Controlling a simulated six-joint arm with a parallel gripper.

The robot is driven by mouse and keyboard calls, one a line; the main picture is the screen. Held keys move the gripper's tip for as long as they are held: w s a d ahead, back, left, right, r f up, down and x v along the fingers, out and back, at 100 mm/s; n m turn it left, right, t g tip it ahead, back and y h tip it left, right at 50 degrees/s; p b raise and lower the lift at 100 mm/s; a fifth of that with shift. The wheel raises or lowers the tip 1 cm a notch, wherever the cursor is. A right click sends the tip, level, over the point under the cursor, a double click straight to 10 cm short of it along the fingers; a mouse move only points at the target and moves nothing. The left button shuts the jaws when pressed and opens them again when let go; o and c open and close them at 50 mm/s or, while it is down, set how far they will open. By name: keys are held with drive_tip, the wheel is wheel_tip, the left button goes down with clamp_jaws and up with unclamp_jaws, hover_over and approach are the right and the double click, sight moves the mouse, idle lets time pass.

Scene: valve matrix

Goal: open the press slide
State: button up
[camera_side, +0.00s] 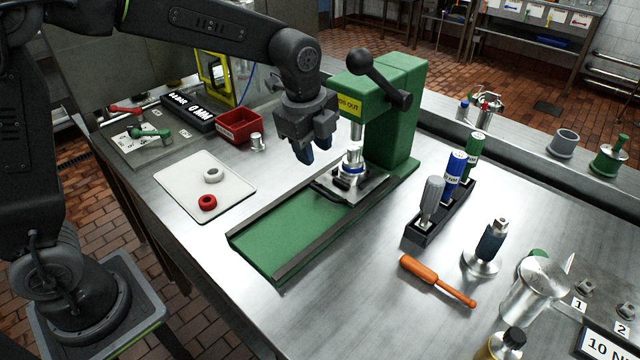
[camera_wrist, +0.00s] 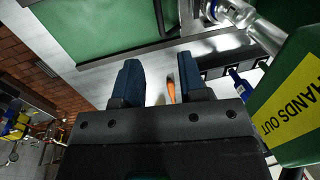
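The green press (camera_side: 395,120) stands at the middle of the bench, with a yellow sign and a black ball-ended lever. Its metal slide plate (camera_side: 372,190) sits under the ram at the inner end of a green bed (camera_side: 290,235) with dark rails. A metal and blue part stands on the plate beneath the ram. My gripper (camera_side: 314,152) hangs left of the ram, above the bench and apart from the slide. In the wrist view my gripper (camera_wrist: 160,72) has its two blue fingers apart with nothing held. The wrist view shows the green bed (camera_wrist: 105,25) above the fingers.
A white tray (camera_side: 185,175) with a red and a pale ring lies left. A red bin (camera_side: 239,126) and small metal cup (camera_side: 257,142) are behind my gripper. The outer bed is clear.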

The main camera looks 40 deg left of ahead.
sight(321, 191)
drive_tip(key=f, duration=0.3)
drive_tip(key=w+f, duration=0.1)
drive_tip(key=f, duration=0.2)
drive_tip(key=w+f, duration=0.1)
drive_tip(key=f, duration=0.3)
drive_tip(key=shift+f, duration=0.1)
drive_tip(key=shift+c, duration=0.5)
clamp_jaws()
drive_tip(key=shift+s, duration=0.1)
